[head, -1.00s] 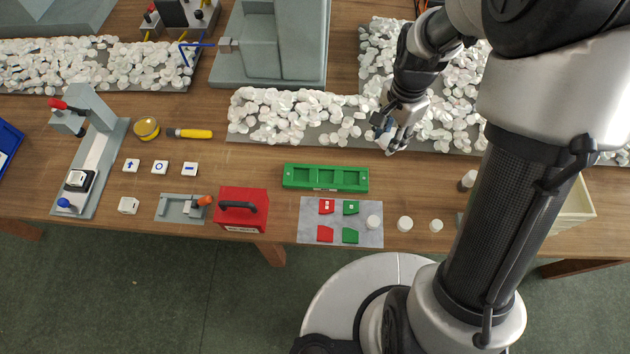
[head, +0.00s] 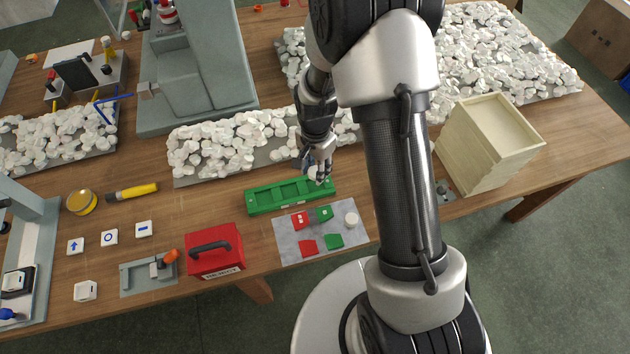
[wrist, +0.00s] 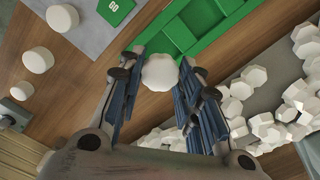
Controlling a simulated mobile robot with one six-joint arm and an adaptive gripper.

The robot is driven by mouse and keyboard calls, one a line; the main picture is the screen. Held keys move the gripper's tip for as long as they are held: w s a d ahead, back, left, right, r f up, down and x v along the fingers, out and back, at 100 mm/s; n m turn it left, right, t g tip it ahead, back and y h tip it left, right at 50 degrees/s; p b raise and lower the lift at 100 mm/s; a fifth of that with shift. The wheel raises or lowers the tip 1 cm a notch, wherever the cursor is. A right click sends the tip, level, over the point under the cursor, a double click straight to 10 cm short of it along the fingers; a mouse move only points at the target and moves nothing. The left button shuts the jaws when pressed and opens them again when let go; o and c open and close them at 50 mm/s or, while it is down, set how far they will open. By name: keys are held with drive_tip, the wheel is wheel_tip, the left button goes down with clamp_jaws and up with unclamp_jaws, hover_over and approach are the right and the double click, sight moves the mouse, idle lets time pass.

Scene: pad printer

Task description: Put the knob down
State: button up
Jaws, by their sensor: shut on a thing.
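In the wrist view my gripper (wrist: 161,62) is shut on a white knob (wrist: 160,73), which sits between the blue-grey finger pads near their tips. In the head view my gripper (head: 318,170) points down over the right end of the green compartment tray (head: 262,209). The tray also shows in the wrist view (wrist: 183,35), beyond the knob. I cannot tell the exact height of the knob over the tray or table. The fingers and arm partly hide the tray's right end in the head view.
A grey mat (head: 287,232) with red and green plates and a white round piece (head: 351,219) lies in front of the tray. Heaps of white pieces (head: 220,145) lie behind. A red box (head: 215,259) stands left, a wooden crate (head: 485,160) right.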

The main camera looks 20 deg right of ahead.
sight(315, 186)
drive_tip(key=shift+f+b, duration=0.75)
drive_tip(key=shift+f, duration=1.8)
drive_tip(key=shift+f, duration=0.25)
drive_tip(key=o, duration=0.7)
drive_tip(key=shift+o, duration=0.2)
drive_tip(key=shift+r, duration=0.1)
